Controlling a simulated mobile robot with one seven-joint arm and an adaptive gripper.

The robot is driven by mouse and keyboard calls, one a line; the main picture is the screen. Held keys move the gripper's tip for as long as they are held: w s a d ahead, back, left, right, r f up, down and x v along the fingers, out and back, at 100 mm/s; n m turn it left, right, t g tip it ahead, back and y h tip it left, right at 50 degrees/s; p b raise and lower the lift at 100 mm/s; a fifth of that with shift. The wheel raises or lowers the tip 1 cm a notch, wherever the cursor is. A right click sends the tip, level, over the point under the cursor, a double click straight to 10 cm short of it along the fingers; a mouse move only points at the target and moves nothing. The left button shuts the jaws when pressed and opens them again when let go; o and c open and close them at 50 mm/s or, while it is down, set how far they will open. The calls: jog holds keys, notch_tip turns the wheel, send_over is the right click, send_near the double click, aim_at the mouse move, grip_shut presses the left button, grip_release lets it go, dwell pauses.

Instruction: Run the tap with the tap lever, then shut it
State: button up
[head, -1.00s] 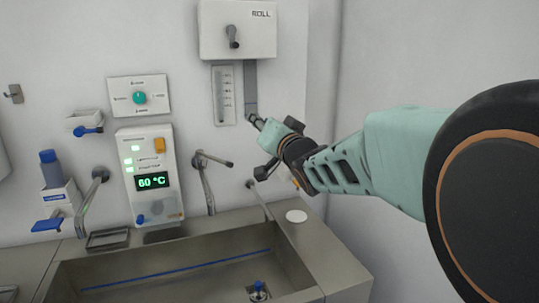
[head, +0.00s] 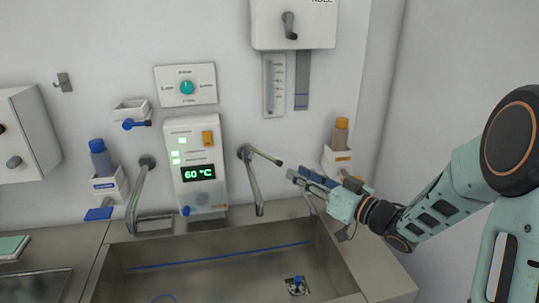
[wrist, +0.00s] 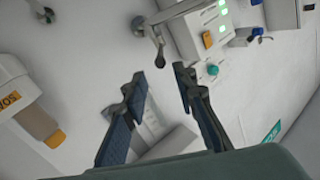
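The middle tap's spout (head: 254,188) hangs from the back wall over the steel sink. Its tap lever (head: 264,156) sticks out to the right and ends in a dark tip. My gripper (head: 294,178) is just right of and slightly below that tip in the head view. In the wrist view my gripper (wrist: 160,75) is open and empty, and the tap lever (wrist: 156,46) points down with its dark tip between and just beyond the fingertips. I see no clear contact. No running water is visible.
The steel sink (head: 200,270) lies below. A control panel showing 60 °C (head: 197,174) is left of the tap. A dispenser with an orange-capped bottle (head: 340,135) is behind my gripper. A roll box (head: 293,20) hangs above. Another spout (head: 138,195) is farther left.

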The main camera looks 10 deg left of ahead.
aim_at(279, 163)
jog(key=p+x, duration=0.2)
jog(key=x, duration=0.8)
jog(key=shift+w+a, duration=0.2)
jog(key=shift+a, duration=0.05)
jog(key=shift+c, duration=0.3)
grip_shut()
